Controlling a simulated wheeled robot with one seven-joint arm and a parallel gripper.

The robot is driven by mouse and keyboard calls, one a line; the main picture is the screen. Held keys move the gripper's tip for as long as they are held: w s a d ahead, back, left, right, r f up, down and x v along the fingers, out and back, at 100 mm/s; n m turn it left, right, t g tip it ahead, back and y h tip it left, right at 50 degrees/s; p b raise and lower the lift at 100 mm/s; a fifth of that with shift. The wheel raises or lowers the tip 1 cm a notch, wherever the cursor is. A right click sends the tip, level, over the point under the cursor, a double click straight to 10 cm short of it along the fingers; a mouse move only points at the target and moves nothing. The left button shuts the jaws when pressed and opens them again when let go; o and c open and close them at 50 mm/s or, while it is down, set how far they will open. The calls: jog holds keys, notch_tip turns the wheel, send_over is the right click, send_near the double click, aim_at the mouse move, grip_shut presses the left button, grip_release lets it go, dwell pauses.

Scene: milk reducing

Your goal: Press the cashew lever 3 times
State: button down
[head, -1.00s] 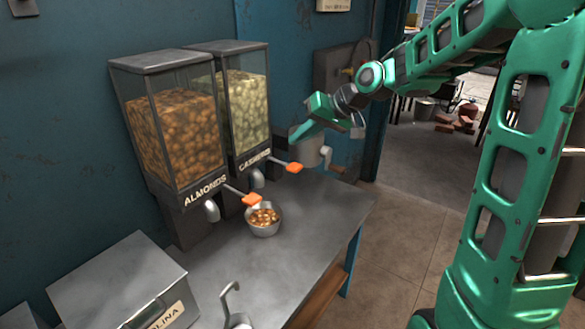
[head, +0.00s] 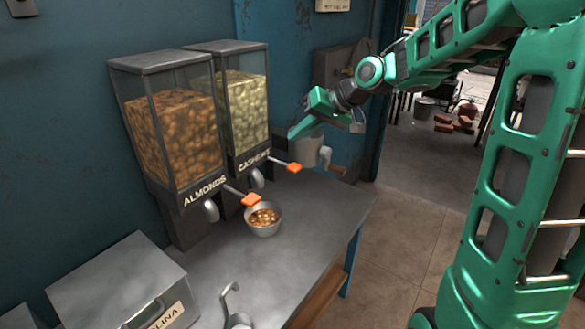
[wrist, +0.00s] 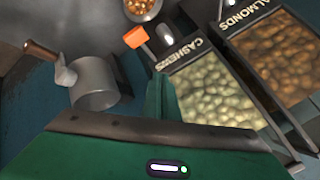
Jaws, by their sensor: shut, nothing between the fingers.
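The cashew dispenser (head: 246,110) stands against the wall, with its orange-tipped lever (head: 293,167) pointing out over the table. The lever also shows in the wrist view (wrist: 136,37), beside the CASHEWS label. My gripper (head: 297,133) is shut and empty, above and slightly right of the lever, apart from it. Its fingers also show in the wrist view (wrist: 160,95), near the cashew bin's edge. A metal bowl (head: 264,229) holding brown nuts stands on the table below the almond lever (head: 251,199).
The almond dispenser (head: 172,135) stands left of the cashew one. A grey box (head: 110,282) and a hooked metal utensil (head: 230,300) are at the near left. The table's right part (head: 330,205) is clear.

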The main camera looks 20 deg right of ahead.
notch_tip(320, 180, up, 3)
jog(key=shift+f, duration=0.2)
jog(key=shift+f, duration=0.1)
send_near(293, 166)
jog(key=shift+w+a+f, duration=0.4)
jog(key=shift+w+a, duration=0.2)
jog(key=shift+w, duration=0.1)
jog(key=shift+w+a+f, duration=0.4)
jog(key=shift+w+a, duration=0.2)
jog(key=shift+w, duration=0.15)
jog(key=shift+w+a+f, duration=0.35)
jog(key=shift+w+a, duration=0.25)
jog(key=shift+w, duration=0.1)
jog(key=shift+f, duration=0.15)
dwell(0.7)
jog(key=shift+f, duration=0.25)
jog(key=shift+s+f, duration=0.1)
jog(key=shift+f, duration=1.15)
dwell(1.5)
jog(key=shift+r, duration=1.7)
